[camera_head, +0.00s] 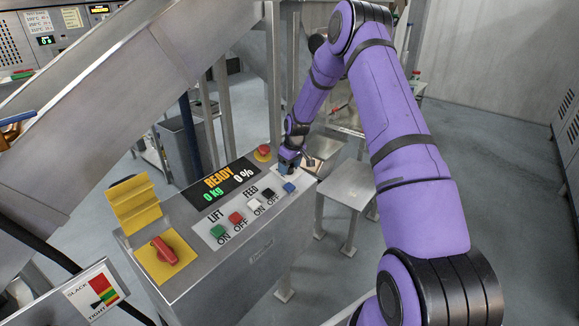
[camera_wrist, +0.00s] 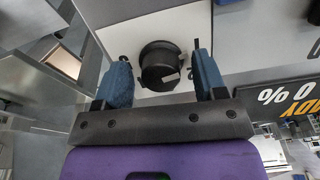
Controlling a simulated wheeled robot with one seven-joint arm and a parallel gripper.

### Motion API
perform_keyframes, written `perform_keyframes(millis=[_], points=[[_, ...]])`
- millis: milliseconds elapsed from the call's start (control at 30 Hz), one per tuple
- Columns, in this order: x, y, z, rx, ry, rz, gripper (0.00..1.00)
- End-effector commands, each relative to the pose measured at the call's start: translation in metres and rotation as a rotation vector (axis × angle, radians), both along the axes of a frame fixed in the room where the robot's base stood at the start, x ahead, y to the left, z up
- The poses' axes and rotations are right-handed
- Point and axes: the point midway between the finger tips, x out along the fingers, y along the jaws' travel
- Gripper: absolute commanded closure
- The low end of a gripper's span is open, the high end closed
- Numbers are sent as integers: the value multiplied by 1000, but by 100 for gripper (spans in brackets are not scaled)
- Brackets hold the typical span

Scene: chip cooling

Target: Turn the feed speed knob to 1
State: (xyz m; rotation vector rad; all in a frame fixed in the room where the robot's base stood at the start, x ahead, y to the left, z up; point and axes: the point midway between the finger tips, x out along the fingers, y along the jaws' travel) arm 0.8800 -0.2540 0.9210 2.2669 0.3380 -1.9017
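The feed speed knob (camera_wrist: 158,60) is a round black dial with a pale mark on it, on a white panel in the wrist view. My gripper (camera_wrist: 162,66) is open, with one blue finger on each side of the knob and visible gaps between. In the head view my gripper (camera_head: 289,168) is over the far right end of the control panel (camera_head: 205,228) and hides the knob. I cannot read any numbers around the knob.
The panel carries a display (camera_head: 219,183) reading READY, 0 kg and 0 %, a red mushroom button (camera_head: 263,153), LIFT and FEED buttons, and a red rotary switch (camera_head: 163,250) with a raised yellow cover (camera_head: 134,203). A metal table (camera_head: 345,188) stands to the right.

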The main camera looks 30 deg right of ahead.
Motion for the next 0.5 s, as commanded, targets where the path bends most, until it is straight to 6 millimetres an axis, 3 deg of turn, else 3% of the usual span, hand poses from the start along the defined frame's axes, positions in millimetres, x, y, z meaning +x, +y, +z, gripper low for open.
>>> perform_keyframes(millis=[267,500], points=[[-1,0,4,0,0,0,35],[-6,-2,40,0,-3,0,35]])
